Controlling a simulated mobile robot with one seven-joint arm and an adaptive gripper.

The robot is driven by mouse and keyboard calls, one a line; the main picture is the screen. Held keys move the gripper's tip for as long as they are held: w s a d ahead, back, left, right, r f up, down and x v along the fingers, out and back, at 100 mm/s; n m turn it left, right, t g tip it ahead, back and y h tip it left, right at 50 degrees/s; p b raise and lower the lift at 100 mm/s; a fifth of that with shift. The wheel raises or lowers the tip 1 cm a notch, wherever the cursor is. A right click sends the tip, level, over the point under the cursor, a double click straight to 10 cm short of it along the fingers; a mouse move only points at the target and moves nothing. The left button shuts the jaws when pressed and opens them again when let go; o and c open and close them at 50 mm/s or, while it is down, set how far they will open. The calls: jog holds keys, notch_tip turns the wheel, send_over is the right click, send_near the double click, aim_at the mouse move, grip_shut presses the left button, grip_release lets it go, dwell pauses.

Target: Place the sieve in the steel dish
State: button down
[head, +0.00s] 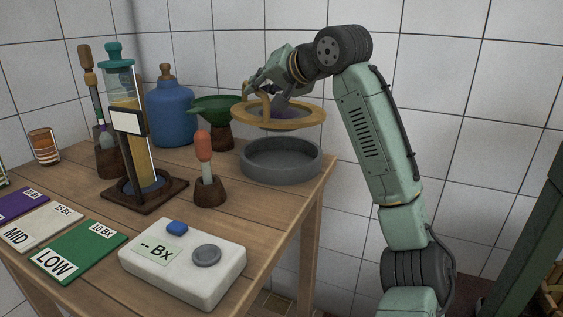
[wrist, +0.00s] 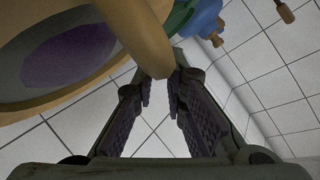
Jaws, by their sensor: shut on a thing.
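The sieve (head: 308,114) has a round tan rim and a mesh with a purple patch. My gripper (head: 266,92) is shut on the sieve's raised tan handle and holds the sieve in the air. The grey steel dish (head: 281,165) stands on the table's back right corner. The sieve hangs just above the dish, apart from it and roughly level. In the wrist view the sieve's rim and mesh (wrist: 75,55) fill the upper left, with the handle reaching between my fingertips.
A green funnel (head: 213,106) on a dark stand and a blue demijohn (head: 172,112) stand left of the dish. A red-handled tool (head: 204,158), a cylinder stand (head: 130,125) and a white meter (head: 184,262) are nearer. The table edge lies close right of the dish.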

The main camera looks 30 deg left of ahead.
aim_at(285, 123)
jog(key=s+d+f+p, duration=0.2)
jog(key=s+d+p, duration=0.15)
jog(key=s, duration=0.35)
jog(key=s+d+f+p, duration=0.2)
jog(key=s+d+f, duration=0.15)
jog(key=s, duration=0.35)
jog(key=w+a+p, duration=0.1)
jog(key=w+a, duration=0.1)
jog(key=w, duration=0.2)
jog(key=w+a+p, duration=0.1)
jog(key=w+a, duration=0.1)
jog(key=w, duration=0.3)
jog(key=w+a+p, duration=0.1)
jog(key=w+a, duration=0.1)
jog(key=w, duration=0.3)
jog(key=shift+a+f+p, duration=0.25)
jog(key=shift+a+p, duration=0.1)
jog(key=shift+f, duration=0.1)
jog(key=shift+f+p, duration=0.45)
jog(key=shift+f, duration=1.25)
jog(key=shift+f, duration=0.1)
jog(key=c, duration=1.6)
grip_release()
jog(key=shift+c, duration=0.2)
jog(key=b+v, duration=0.3)
jog(key=v, duration=0.9)
jog(key=shift+s+a, duration=0.1)
